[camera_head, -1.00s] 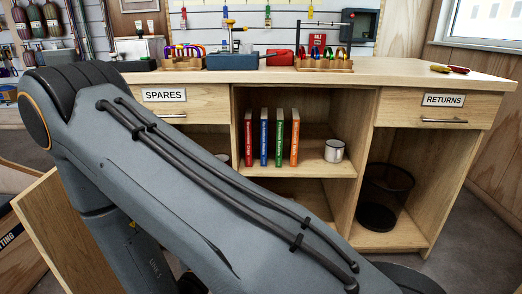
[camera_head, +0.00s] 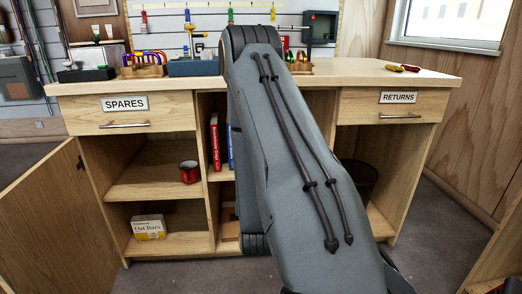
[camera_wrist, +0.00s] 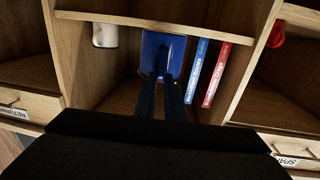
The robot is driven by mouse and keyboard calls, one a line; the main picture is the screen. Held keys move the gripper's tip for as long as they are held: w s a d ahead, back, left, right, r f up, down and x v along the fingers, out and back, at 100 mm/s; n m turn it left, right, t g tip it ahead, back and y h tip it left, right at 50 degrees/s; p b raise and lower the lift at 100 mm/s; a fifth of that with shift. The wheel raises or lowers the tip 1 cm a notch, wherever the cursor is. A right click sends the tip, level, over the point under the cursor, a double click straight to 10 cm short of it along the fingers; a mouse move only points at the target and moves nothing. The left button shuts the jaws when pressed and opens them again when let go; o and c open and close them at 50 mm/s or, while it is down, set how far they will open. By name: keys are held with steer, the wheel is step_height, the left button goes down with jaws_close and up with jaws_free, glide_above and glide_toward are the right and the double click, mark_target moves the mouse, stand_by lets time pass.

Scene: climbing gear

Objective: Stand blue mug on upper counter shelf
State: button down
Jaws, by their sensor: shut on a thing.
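The blue mug (camera_wrist: 163,45) is between the fingertips of my gripper (camera_wrist: 160,78) in the wrist view, which is upside down. My gripper is shut on it, inside the middle bay of the counter. The upper counter shelf (camera_wrist: 115,25) runs across the top of that view, close to the mug's base; I cannot tell whether they touch. Upright books (camera_wrist: 210,75) stand just right of the mug, and a white mug (camera_wrist: 105,35) stands to its left. In the head view my arm hides the blue mug, my gripper and most of that bay.
The counter top (camera_head: 410,84) holds a tool and racks of gear. The left bay has a red mug (camera_head: 189,172) and an oat bars box (camera_head: 148,227); its door (camera_head: 45,225) stands open. A dark wire basket (camera_head: 358,180) is in the right bay, partly behind my arm.

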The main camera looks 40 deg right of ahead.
steer(key=s+d+r+n+y, duration=0.1)
steer(key=s+d+r, duration=0.35)
steer(key=d, duration=0.35)
steer(key=shift+t+y, duration=0.3)
steer(key=shift+t, duration=0.2)
steer(key=w+d+f+b, duration=0.1)
steer(key=w+d, duration=0.2)
steer(key=w, duration=0.1)
steer(key=w+d+f+b, duration=0.1)
steer(key=w+d+f, duration=0.1)
steer(key=w, duration=0.3)
steer(key=w+d+f+b, duration=0.1)
steer(key=w+d+b, duration=0.1)
steer(key=w+d, duration=0.2)
steer(key=shift+w+d+f, duration=0.2)
steer(key=shift+w+d, duration=0.15)
steer(key=shift+w, duration=0.35)
steer(key=shift+r, duration=0.1)
steer(key=c, duration=1.8)
jaws_free()
steer(key=shift+s+a, duration=0.15)
steer(key=shift+s, duration=0.1)
steer(key=p+v, duration=0.2)
steer(key=v, duration=0.9)
steer(key=shift+s+a, duration=0.2)
